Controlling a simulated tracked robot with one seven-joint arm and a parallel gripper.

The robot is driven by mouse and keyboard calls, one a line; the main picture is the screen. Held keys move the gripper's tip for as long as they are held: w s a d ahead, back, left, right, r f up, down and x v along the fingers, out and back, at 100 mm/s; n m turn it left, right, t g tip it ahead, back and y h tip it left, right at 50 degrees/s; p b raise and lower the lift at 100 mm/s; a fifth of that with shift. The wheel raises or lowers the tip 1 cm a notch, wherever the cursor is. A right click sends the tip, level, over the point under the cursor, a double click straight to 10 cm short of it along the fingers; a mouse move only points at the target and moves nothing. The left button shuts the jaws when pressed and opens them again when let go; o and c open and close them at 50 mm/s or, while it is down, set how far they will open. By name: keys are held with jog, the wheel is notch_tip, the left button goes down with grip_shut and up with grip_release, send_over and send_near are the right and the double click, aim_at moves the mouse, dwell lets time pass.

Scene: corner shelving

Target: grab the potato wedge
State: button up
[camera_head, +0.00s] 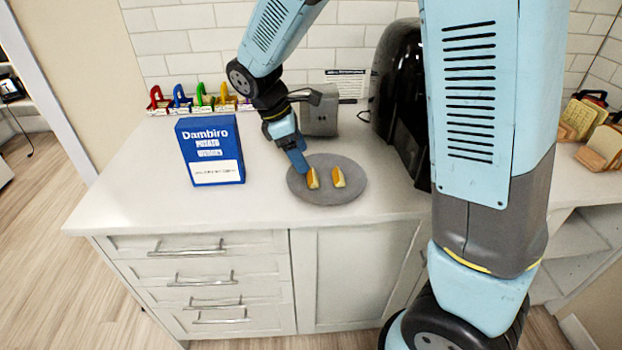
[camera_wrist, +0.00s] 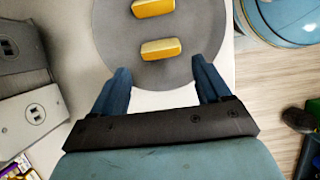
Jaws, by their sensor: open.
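Two yellow-orange potato wedges lie apart on a round grey plate (camera_head: 345,192) on the white counter. In the head view the left wedge (camera_head: 312,178) is close to my gripper (camera_head: 303,170), and the right wedge (camera_head: 338,177) lies a little farther off. In the wrist view the nearer wedge (camera_wrist: 160,49) lies just beyond the two blue fingertips, roughly centred between them. The other wedge (camera_wrist: 153,7) is at the top edge, partly cut off. My gripper is open and empty above the plate's edge (camera_wrist: 112,45).
A blue Dambiro box (camera_head: 210,150) stands left of the plate. A grey appliance (camera_head: 320,112) is behind the plate, and a black appliance (camera_head: 400,90) is at its right. Colourful holders (camera_head: 200,97) line the back wall. The counter's front left is clear.

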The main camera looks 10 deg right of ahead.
aim_at(312, 174)
jog(key=shift+x, duration=3.2)
jog(key=c, duration=0.8)
jog(key=shift+r, duration=0.15)
